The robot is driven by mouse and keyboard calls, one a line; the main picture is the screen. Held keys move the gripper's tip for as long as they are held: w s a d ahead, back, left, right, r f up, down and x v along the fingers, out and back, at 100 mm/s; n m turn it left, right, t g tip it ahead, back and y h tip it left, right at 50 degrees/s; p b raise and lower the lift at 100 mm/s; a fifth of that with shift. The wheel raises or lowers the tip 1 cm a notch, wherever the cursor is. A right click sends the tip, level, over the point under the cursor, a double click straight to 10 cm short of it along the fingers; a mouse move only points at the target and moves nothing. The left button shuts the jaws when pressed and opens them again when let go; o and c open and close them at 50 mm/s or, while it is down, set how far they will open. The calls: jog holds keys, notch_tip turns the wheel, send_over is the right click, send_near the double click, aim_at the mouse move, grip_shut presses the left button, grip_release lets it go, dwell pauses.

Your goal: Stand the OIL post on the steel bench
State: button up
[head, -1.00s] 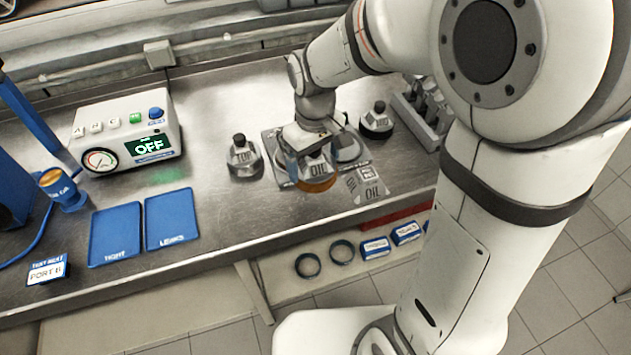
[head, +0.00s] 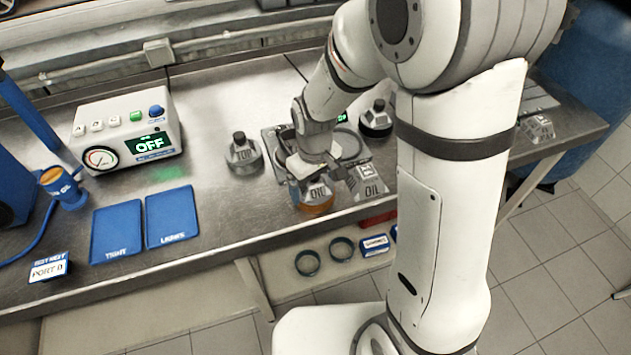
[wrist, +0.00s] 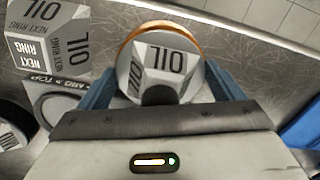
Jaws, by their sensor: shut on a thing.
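The OIL post (head: 318,192) is a grey faceted piece marked OIL with an orange-brown base, near the front edge of the steel bench (head: 225,205). My gripper (head: 305,188) is shut on it from above. In the wrist view the OIL post (wrist: 165,62) sits between the blue fingers of my gripper (wrist: 163,85), with its dark knob toward the palm. The orange rim shows on its far side. I cannot tell whether its base touches the bench.
A plate with round places (head: 352,146) lies just behind. An OIL sign block (head: 368,184) stands close on the right. The TOP post (head: 243,153) stands to the left, a dark-based post (head: 377,122) behind right. Blue trays (head: 170,217) lie left; bare bench lies between.

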jog(key=o, duration=1)
jog(key=shift+r, duration=0.1)
notch_tip(320, 180, up, 12)
jog(key=shift+d+r+b, duration=0.1)
jog(key=shift+b, duration=0.25)
jog(key=s+d+r+m+t, duration=0.1)
jog(key=s+d+m, duration=0.1)
jog(key=s+d, duration=0.2)
jog(key=s+d+r+m+t, duration=0.1)
jog(key=s+d+m, duration=0.1)
jog(key=s+d, duration=0.2)
jog(key=s+d+r+m+t, duration=0.1)
jog(key=s+d+m, duration=0.1)
jog(key=s+d, duration=0.2)
jog(key=shift+s+d+r+m, duration=0.2)
jog(key=shift+r+m, duration=0.1)
jog(key=shift+m, duration=0.1)
jog(key=shift+a, duration=0.1)
jog(key=shift+c, duration=0.2)
